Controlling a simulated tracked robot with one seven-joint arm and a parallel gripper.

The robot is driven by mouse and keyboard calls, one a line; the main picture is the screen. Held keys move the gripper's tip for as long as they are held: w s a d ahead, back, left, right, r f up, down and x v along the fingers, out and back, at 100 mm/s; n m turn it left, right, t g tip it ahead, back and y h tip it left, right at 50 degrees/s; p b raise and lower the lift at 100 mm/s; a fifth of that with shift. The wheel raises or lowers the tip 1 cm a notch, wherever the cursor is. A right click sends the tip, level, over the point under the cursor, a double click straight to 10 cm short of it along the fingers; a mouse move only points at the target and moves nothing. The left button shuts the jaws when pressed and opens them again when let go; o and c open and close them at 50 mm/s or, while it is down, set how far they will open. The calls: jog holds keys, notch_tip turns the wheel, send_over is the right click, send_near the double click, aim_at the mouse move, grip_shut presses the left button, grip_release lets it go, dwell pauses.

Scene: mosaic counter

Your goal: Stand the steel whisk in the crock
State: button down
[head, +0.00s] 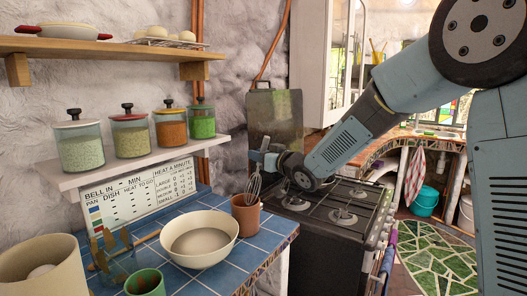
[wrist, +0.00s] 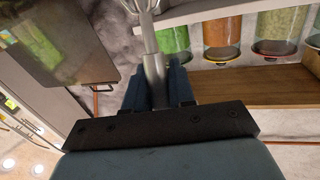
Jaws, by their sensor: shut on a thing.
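My gripper (head: 266,160) is over the right end of the blue tiled counter, with its fingers shut on the steel whisk. In the wrist view, the whisk handle (wrist: 153,72) runs between the two fingers, and the start of its wires shows at the top edge. In the head view, the wire whisk (head: 254,184) hangs wires down, close to upright. The terracotta crock (head: 246,217) stands on the counter directly below. The lower wires overlap the crock's rim in the picture; I cannot tell how far inside they are.
A cream bowl (head: 199,240) stands just left of the crock. A green cup (head: 145,283), a glass holder (head: 113,254) and a large cream pot (head: 42,266) are further left. A shelf (head: 140,162) with several jars is above. The black stove (head: 333,225) is to the right.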

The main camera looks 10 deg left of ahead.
aim_at(259, 177)
jog(key=shift+w+a+f, duration=0.15)
jog(key=shift+a+f, duration=0.2)
jog(key=shift+f, duration=0.85)
jog(key=shift+w+a+f, duration=0.1)
jog(key=shift+a+f, duration=0.25)
jog(key=shift+f, duration=0.85)
jog(key=shift+w+a+f, duration=0.15)
jog(key=shift+a+f, duration=0.2)
jog(key=shift+f, duration=0.85)
jog(key=c, duration=0.9)
grip_release()
jog(key=shift+o, duration=0.4)
jog(key=o, duration=0.7)
jog(key=shift+w, duration=0.15)
jog(key=shift+o, duration=0.2)
jog(key=shift+r, duration=5)
jog(key=shift+d, duration=0.1)
